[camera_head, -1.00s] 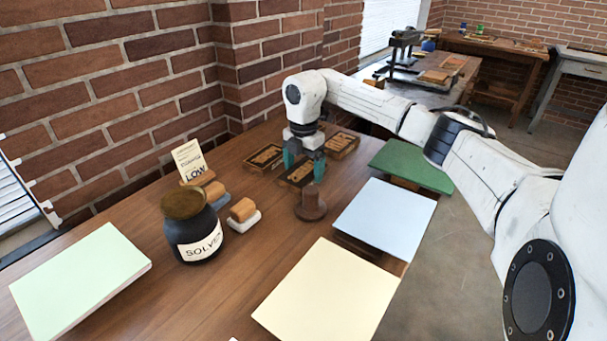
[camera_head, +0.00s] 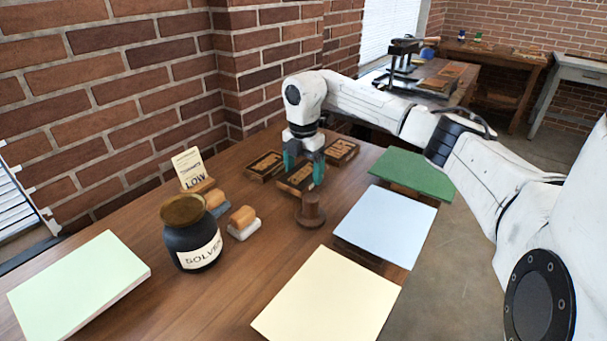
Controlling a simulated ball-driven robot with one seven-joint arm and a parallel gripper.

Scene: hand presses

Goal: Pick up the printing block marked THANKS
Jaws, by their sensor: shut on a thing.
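Three dark printing blocks with wooden-coloured raised lettering lie near the back of the wooden table. One is at the left (camera_head: 265,165), one in the middle (camera_head: 295,181) and one at the right (camera_head: 342,151). The lettering is too small to read, so I cannot tell which is marked THANKS. My gripper (camera_head: 304,174) points down over the middle block, with its teal fingers shut on it, one on each side. The fingers hide part of this block. I cannot tell whether it is clear of the table.
A brown round-based knob (camera_head: 311,211) stands just in front of the middle block.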

